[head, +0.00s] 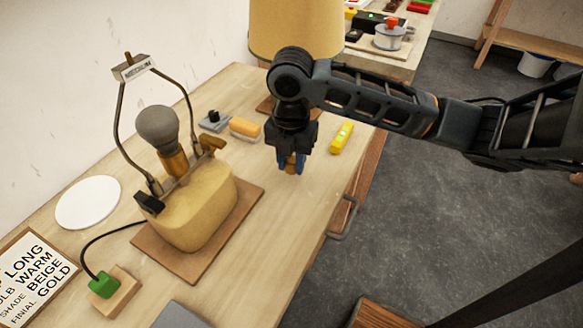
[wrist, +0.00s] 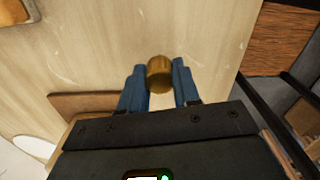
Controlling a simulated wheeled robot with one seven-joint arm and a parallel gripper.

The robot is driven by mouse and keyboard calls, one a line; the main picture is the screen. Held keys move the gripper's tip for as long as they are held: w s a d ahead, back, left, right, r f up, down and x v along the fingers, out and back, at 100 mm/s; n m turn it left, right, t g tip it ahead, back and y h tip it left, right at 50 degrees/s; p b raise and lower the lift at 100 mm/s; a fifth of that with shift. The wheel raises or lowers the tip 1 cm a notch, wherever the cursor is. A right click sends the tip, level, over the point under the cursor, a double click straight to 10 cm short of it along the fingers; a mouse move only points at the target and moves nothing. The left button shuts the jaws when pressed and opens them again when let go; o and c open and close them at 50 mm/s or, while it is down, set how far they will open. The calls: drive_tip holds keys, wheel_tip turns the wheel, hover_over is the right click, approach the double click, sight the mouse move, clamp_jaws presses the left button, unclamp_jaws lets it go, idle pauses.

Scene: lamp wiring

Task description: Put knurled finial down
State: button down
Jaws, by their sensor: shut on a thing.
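The knurled finial (wrist: 160,74) is a small gold-brown cylinder between the blue fingertips of my gripper (wrist: 160,85). My gripper is shut on it. In the head view the finial (head: 291,168) shows as a small brown piece at the fingertips of my gripper (head: 291,162), over the wooden table to the right of the lamp. I cannot tell whether the finial touches the table. The lamp (head: 195,212) has a yellow base on a brown board, a grey bulb (head: 157,127) and a wire harp with a small plate at its top.
A yellow level (head: 341,137), an orange-topped block (head: 245,128) and a small grey switch-like part (head: 214,120) lie on the table. A beige shade (head: 296,25) stands behind my arm. A white disc (head: 88,202), a green plug (head: 104,285) and a sign (head: 35,275) are at left. Bare tabletop surrounds my gripper.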

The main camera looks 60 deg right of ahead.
sight(291, 163)
drive_tip(key=shift+f, duration=1.55)
drive_tip(key=shift+f, duration=0.2)
drive_tip(key=c, duration=0.8)
unclamp_jaws()
drive_tip(key=shift+r, duration=0.1)
wheel_tip(291, 163, up, 12)
drive_tip(key=shift+r, duration=0.15)
